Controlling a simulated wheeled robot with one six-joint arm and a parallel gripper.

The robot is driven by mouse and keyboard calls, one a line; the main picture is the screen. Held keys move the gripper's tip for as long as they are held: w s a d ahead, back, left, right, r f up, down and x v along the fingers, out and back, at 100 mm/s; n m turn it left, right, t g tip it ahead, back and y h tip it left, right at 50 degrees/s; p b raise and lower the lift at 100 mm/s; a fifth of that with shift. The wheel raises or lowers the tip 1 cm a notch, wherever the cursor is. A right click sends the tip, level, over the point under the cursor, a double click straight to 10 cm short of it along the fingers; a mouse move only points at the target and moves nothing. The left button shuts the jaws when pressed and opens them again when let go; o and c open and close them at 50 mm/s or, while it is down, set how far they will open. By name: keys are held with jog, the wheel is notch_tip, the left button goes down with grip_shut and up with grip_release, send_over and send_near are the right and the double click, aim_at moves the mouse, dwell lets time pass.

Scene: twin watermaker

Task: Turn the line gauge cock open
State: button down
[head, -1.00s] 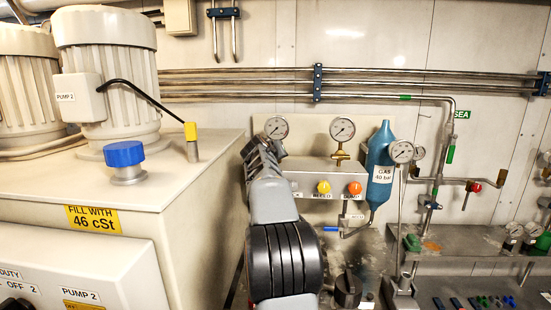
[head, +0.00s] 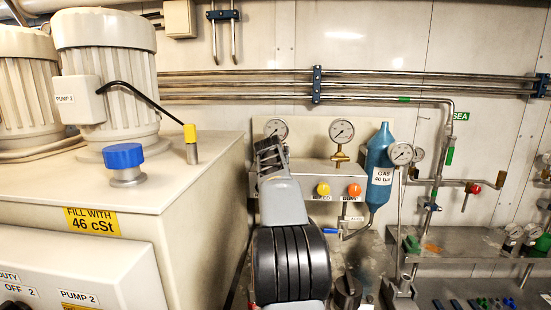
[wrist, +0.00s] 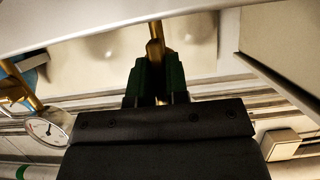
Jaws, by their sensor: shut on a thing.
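In the wrist view my gripper (wrist: 156,85) has its dark green fingers closed around a slim brass part (wrist: 154,50), which appears to be the gauge cock's handle. Its body and exact angle are hidden. In the head view my gripper (head: 268,155) is at the left end of the grey panel box (head: 297,184), seen mostly from behind, so the fingers and cock are hidden. A round gauge (head: 276,128) shows just above it. A second gauge (head: 342,131) stands to the right on a brass fitting; a gauge also shows in the wrist view (wrist: 46,130).
Right of my arm are a yellow knob (head: 323,189), an orange knob (head: 354,189) and a blue gas bottle (head: 380,170). A blue-handled valve (head: 331,230) sits below. The large cream tank (head: 200,200) stands close on the left. Steel pipes (head: 250,83) cross the wall above.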

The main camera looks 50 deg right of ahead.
dwell(0.3)
jog(key=c, duration=1.1)
grip_release()
jog(key=shift+a, duration=0.1)
jog(key=b+v, duration=0.2)
jog(key=v, duration=1.1)
jog(key=shift+s+a+r+b, duration=0.15)
jog(key=shift+a+r+b, duration=0.05)
jog(key=shift+b, duration=0.15)
jog(key=shift+d, duration=0.1)
